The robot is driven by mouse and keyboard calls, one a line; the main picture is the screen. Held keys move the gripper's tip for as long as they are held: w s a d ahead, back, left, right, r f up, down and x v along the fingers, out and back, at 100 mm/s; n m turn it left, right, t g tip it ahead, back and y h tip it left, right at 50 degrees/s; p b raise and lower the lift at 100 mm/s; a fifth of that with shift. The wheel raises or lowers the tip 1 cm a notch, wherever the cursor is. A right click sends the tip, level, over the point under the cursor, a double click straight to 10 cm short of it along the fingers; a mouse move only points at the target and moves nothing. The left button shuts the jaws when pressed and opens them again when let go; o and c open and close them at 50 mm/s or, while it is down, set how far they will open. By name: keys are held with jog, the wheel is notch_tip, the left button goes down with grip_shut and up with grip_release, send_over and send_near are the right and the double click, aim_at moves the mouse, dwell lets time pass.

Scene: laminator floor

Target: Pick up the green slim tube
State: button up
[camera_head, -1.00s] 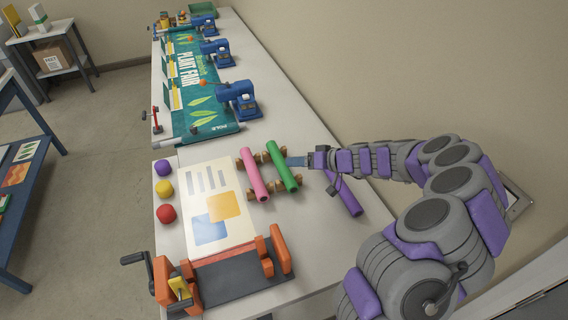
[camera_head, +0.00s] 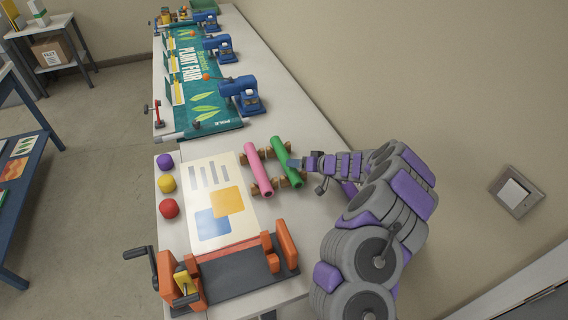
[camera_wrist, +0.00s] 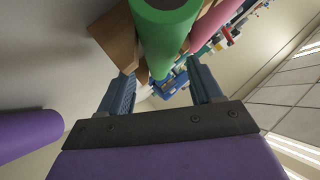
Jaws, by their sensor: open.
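The green slim tube (camera_head: 286,160) lies beside the pink tube (camera_head: 257,167) on a small wooden rack (camera_head: 295,181) on the white table. In the wrist view the green tube (camera_wrist: 164,40) is close ahead, with its near end at the top of the picture. My gripper (camera_head: 291,161) is at the right side of the green tube in the head view. In the wrist view my gripper (camera_wrist: 162,88) has its two blue fingers apart, with nothing held between them. Whether a finger touches the tube cannot be told.
A purple tube (camera_head: 349,189) lies right of the rack, partly behind my arm; it also shows in the wrist view (camera_wrist: 28,134). A poster sheet (camera_head: 206,177), colored balls (camera_head: 168,184) and an orange-ended laminator (camera_head: 240,268) are nearby. Blue machines (camera_head: 242,92) stand farther back.

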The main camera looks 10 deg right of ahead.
jog(key=shift+w+a+f, duration=0.2)
jog(key=shift+w+f, duration=0.05)
jog(key=shift+w, duration=0.05)
jog(key=shift+w+d+f, duration=0.15)
jog(key=shift+w, duration=0.15)
jog(key=shift+w+f, duration=0.15)
jog(key=shift+w, duration=0.15)
jog(key=x, duration=0.1)
jog(key=b+x, duration=0.1)
jog(key=x, duration=0.2)
jog(key=shift+a+r, duration=0.3)
jog(key=shift+a, duration=0.1)
jog(key=shift+w+a, duration=0.15)
jog(key=shift+a, duration=0.05)
jog(key=shift+d, duration=0.35)
jog(key=shift+c, duration=1.4)
jog(key=shift+a, duration=0.15)
jog(key=c, duration=0.5)
